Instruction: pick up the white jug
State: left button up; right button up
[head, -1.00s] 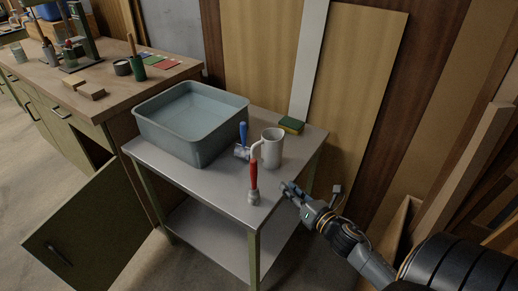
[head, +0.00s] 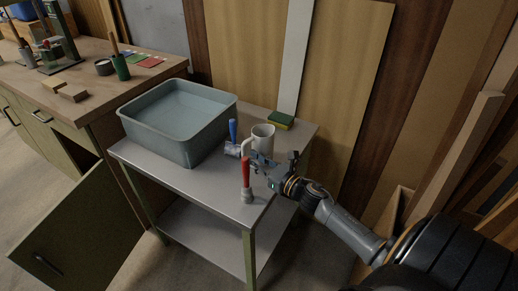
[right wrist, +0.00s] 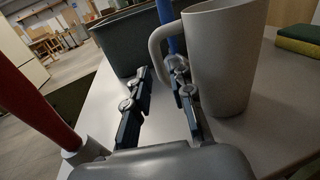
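The white jug (head: 264,136) stands upright on the grey metal trolley (head: 200,183), with its handle on its left side. In the right wrist view the jug (right wrist: 224,60) is large and close, with its handle between or just beyond my fingers. My right gripper (head: 277,162) is in front of the jug's lower part in the head view. In the right wrist view my right gripper (right wrist: 160,97) has its fingers spread apart, with no grip on the jug visible. Whether a finger touches the handle I cannot tell. My left gripper does not show.
A red-handled tool (head: 246,180) stands in front of the jug, and a blue-handled roller (head: 233,140) is left of it. A grey-blue basin (head: 180,143) fills the trolley's left part. A green and yellow sponge (head: 281,121) lies behind. Boards (head: 345,80) lean behind the trolley.

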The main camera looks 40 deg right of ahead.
aim_at(243, 154)
jog(key=w, duration=0.4)
jog(key=shift+w+a+f, duration=0.2)
jog(key=shift+w+a, duration=0.15)
grip_shut()
jog(key=shift+r, duration=0.1)
